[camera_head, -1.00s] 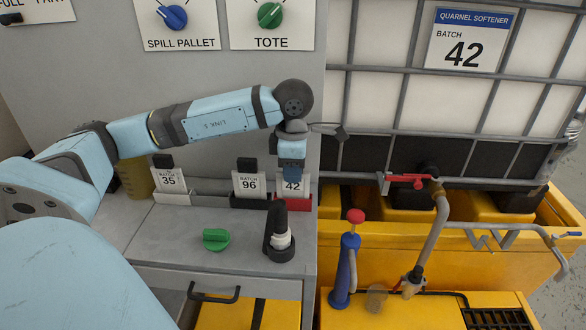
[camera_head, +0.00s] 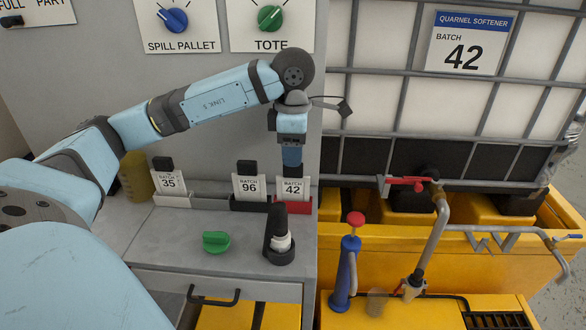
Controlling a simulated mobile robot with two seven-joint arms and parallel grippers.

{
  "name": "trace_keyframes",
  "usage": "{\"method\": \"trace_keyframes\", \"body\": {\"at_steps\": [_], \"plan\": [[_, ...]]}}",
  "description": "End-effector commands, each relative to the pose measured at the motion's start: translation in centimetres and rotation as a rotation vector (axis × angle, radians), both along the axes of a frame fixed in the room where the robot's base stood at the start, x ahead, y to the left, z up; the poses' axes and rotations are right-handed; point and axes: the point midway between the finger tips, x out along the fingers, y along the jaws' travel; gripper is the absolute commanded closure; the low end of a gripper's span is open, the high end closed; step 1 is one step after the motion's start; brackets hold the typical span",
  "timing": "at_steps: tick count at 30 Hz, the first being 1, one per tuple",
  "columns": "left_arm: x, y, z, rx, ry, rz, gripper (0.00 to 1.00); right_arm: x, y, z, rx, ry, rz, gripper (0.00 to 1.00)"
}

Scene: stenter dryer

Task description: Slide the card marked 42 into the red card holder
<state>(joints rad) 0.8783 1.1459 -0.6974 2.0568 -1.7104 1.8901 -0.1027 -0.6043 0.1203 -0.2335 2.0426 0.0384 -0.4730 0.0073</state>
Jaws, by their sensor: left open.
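The card marked 42 (camera_head: 292,188) stands upright in the red card holder (camera_head: 305,205) at the right end of the row on the grey worktop, its lower edge hidden behind the holder's front. Its black tab shows at its top. My left gripper (camera_head: 292,162) is open, pointing down just above that tab; its fingers are seen edge-on, so I cannot tell whether they touch the tab. My right gripper is not in view.
Card 96 (camera_head: 248,187) stands in a black holder and card 35 (camera_head: 169,182) in a white one, with an empty grey holder (camera_head: 210,202) between. A blue pump (camera_head: 346,270) stands right.

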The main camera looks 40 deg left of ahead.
Motion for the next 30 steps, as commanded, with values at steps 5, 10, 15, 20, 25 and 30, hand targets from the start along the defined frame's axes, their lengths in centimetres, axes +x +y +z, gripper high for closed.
{"method": "trace_keyframes", "body": {"at_steps": [5,10,15,20,25,30], "plan": [[0.1,0.0,4.2,0.0,-0.003,0.001,0.52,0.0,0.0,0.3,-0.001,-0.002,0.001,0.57],[0.0,0.0,6.6,0.001,-0.001,0.0,0.52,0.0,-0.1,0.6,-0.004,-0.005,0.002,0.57],[0.0,0.0,7.4,-0.001,0.001,0.0,0.52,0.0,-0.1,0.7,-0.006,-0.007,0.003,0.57],[0.0,0.0,7.5,0.0,0.001,0.0,0.52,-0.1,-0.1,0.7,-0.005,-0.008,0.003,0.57],[0.0,0.0,7.5,0.0,0.001,0.001,0.52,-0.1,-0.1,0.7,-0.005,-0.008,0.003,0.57],[0.0,0.0,7.5,0.0,0.001,0.001,0.52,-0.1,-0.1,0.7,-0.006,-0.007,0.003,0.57]]}}
